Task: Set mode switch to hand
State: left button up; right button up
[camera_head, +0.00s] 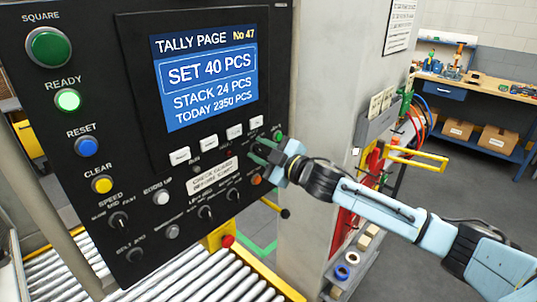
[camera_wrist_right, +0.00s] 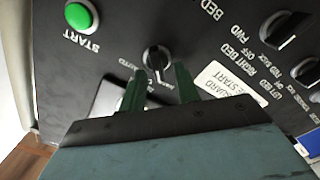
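The mode switch (camera_wrist_right: 156,58) is a black rotary knob on the dark panel, with small lettering beside it; one word looks like AUTO. A white mark on the knob points toward the bottom of the right wrist view. My right gripper (camera_wrist_right: 158,80) has its two green fingers apart, reaching toward either side of the knob. Nothing is between the fingers except the knob just ahead, and I cannot tell whether they touch it. In the head view, my right gripper (camera_head: 262,150) is at the panel's right edge and hides the switch. My left gripper is in neither view.
A green START button (camera_wrist_right: 80,15) is close to the switch. Other black knobs (camera_wrist_right: 285,30) and a white guard label (camera_wrist_right: 225,80) are on the other side. The tally screen (camera_head: 207,75) is above left in the head view. A roller conveyor (camera_head: 200,280) runs below the panel.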

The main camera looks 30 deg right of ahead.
jog(key=b+v, duration=0.3)
jog(key=v, duration=1)
jog(key=shift+d, duration=0.15)
jog(key=shift+s, duration=0.15)
jog(key=shift+f, duration=0.1)
